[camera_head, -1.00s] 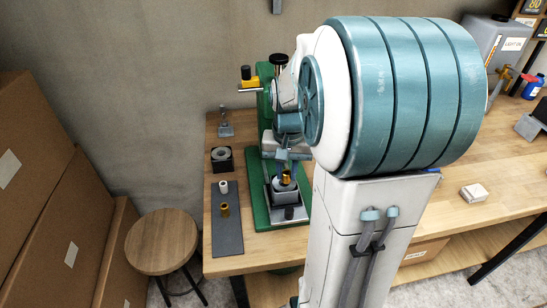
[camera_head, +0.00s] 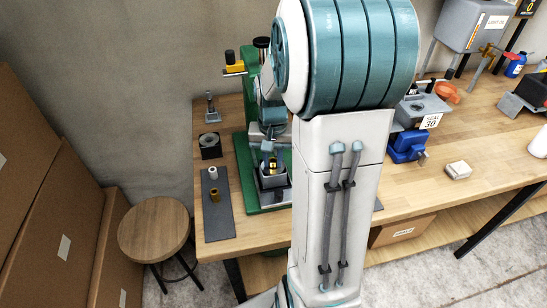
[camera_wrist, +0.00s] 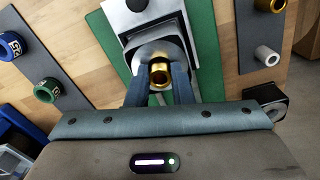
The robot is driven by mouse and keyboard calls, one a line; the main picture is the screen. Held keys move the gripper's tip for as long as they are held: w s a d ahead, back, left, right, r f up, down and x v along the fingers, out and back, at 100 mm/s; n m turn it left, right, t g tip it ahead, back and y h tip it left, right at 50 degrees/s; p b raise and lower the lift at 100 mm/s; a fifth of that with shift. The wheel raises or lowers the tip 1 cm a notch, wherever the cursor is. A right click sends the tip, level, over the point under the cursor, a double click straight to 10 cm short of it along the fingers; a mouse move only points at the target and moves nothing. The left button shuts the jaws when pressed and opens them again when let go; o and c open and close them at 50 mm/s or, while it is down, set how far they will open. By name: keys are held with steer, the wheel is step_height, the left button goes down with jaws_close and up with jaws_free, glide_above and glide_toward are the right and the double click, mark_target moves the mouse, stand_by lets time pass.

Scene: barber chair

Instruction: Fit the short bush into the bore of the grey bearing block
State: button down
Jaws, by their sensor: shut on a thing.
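My gripper (camera_wrist: 160,88) is shut on a short brass bush (camera_wrist: 160,73), one finger on each side. In the head view the held bush (camera_head: 273,166) shows as a small gold spot over the grey bearing block (camera_head: 272,181). The block stands on the green press base (camera_head: 243,172). In the wrist view the block (camera_wrist: 158,50) lies just behind the bush, and its bore is mostly covered by bush and fingers. I cannot tell whether the bush's end is inside the bore or just above it.
A dark mat (camera_head: 219,226) left of the press carries a white bush (camera_head: 212,173) and another brass bush (camera_head: 214,194). A black block with a ring (camera_head: 210,145) stands behind it.

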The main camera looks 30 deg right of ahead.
mark_target(273, 160)
steer(key=shift+s+a+f, duration=0.1)
steer(key=shift+s+f, duration=0.25)
steer(key=shift+f, duration=0.25)
steer(key=c, duration=1.3)
jaws_free()
steer(key=shift+c, duration=0.2)
steer(key=shift+w+r, duration=0.1)
steer(key=shift+r, duration=0.35)
steer(key=shift+o, duration=0.3)
steer(key=r, duration=0.7)
steer(key=shift+w+r, duration=0.25)
steer(key=s+a+r+n+t, duration=0.1)
steer(key=s+a+n+t, duration=0.2)
steer(key=s+a+n, duration=0.3)
steer(key=s+a, duration=0.5)
steer(key=s, duration=0.2)
steer(key=shift+a+r, duration=0.35)
steer(key=shift+r, duration=0.05)
steer(key=shift+w, duration=0.1)
